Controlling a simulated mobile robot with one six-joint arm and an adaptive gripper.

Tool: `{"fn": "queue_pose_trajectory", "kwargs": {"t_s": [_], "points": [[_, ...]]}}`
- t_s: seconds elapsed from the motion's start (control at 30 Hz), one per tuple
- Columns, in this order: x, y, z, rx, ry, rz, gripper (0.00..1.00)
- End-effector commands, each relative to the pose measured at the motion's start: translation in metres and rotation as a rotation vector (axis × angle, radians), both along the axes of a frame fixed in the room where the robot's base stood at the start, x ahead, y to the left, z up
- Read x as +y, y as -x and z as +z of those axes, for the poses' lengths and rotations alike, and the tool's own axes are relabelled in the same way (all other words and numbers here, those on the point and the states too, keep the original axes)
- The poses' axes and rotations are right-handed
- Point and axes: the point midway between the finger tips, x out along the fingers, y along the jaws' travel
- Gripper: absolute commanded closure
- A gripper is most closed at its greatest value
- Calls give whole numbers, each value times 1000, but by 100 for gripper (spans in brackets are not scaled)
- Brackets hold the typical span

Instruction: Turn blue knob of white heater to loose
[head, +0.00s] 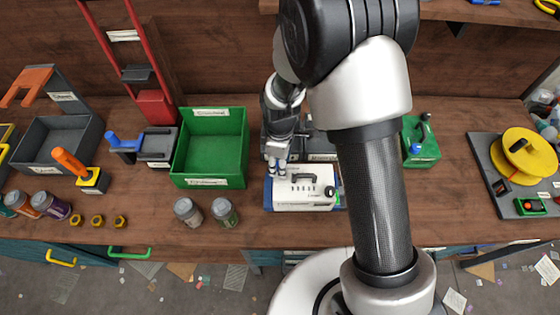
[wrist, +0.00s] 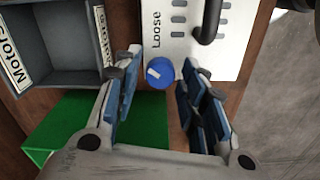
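The white heater (head: 304,198) stands on the bench, with a dark handle and a row of slots on its top. The blue knob (wrist: 160,72) sits at the heater's edge in the wrist view, with a short white mark on its left side. The printed word "Loose" (wrist: 157,29) is just above the knob in that view. My gripper (wrist: 167,70) is open, one blue-padded finger on each side of the knob. I cannot tell whether either finger touches it. In the head view my gripper (head: 278,169) is over the heater's left end and hides the knob.
A green crate (head: 211,182) stands left of the heater. A grey bin (wrist: 55,87) with labels, one reading "Motors", is close to my left finger. Two jars (head: 188,212) stand at the bench's front. A green block (head: 421,155) is to the right.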

Motion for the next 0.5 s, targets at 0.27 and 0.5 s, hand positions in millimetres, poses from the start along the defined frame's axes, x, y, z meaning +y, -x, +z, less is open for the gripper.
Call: {"fn": "queue_pose_trajectory", "kwargs": {"t_s": [0.27, 0.5], "points": [[0, 0, 0, 1, 0, 0, 54], [0, 0, 11, -1, -1, 0, 54]]}}
